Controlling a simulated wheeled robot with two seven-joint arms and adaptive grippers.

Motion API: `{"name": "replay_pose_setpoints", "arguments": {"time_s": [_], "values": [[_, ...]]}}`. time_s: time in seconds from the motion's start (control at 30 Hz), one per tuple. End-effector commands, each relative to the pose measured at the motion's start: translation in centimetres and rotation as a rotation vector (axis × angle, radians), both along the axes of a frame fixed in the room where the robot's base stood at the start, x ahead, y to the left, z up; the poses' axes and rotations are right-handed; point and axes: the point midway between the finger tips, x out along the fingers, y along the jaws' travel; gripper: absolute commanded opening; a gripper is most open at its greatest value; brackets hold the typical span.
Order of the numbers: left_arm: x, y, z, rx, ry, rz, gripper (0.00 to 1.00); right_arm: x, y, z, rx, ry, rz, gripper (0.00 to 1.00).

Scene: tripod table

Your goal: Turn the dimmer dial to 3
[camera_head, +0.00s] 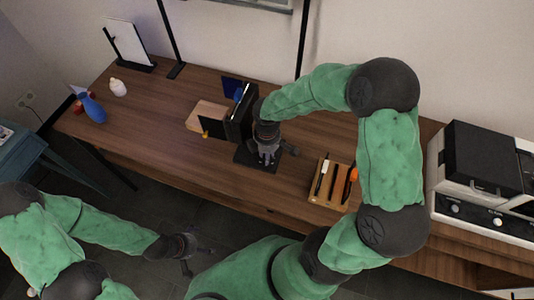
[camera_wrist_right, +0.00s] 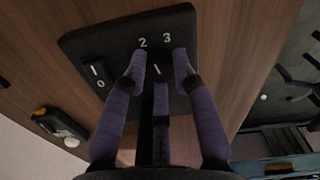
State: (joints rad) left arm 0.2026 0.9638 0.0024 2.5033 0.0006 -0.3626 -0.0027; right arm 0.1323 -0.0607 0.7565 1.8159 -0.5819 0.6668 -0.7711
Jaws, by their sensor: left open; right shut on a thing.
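The black dimmer panel (camera_head: 243,158) lies on the wooden table in the head view, under my right gripper (camera_head: 266,155). In the right wrist view the panel (camera_wrist_right: 120,40) shows white numerals 2 and 3 at the top and 1 and 0 at the left. My right gripper (camera_wrist_right: 160,58) is shut around the dimmer dial (camera_wrist_right: 158,72), just below 2 and 3. A small white mark shows between its fingers, below the gap between 2 and 3. The fingers hide most of the dial. My left gripper (camera_head: 187,252) is open and empty, off the table's front edge.
A pen holder (camera_head: 331,186) stands right of the panel, a black upright organizer (camera_head: 238,122) close behind it. A blue vase (camera_head: 93,108) is at the far left. A large white-and-black appliance (camera_head: 480,170) fills the right. The table between vase and organizer is mostly clear.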

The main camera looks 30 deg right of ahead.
Motion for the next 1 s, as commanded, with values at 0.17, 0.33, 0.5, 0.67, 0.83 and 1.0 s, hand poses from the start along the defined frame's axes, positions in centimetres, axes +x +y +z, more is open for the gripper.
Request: {"name": "replay_pose_setpoints", "arguments": {"time_s": [0.17,0.33,0.5,0.67,0.83,1.0], "values": [[0.0,0.0,0.0,0.000,0.000,0.000,0.98,-0.1,0.1,-0.1,0.001,0.002,0.000,0.00],[0.0,0.0,0.0,0.000,0.000,0.000,0.98,-0.1,0.1,-0.1,0.001,0.002,0.000,0.39],[0.0,0.0,0.0,0.000,0.000,0.000,0.98,0.0,0.0,-0.1,0.000,0.001,0.001,0.52],[0.0,0.0,0.0,0.000,0.000,0.000,0.98,0.0,0.0,0.0,0.000,0.001,0.001,0.52],[0.0,0.0,0.0,0.000,0.000,0.000,0.98,0.1,0.0,0.8,-0.001,-0.002,0.000,0.52],[0.0,0.0,0.0,0.000,0.000,0.000,0.98,0.1,0.0,3.4,0.000,-0.005,0.001,0.52]]}}
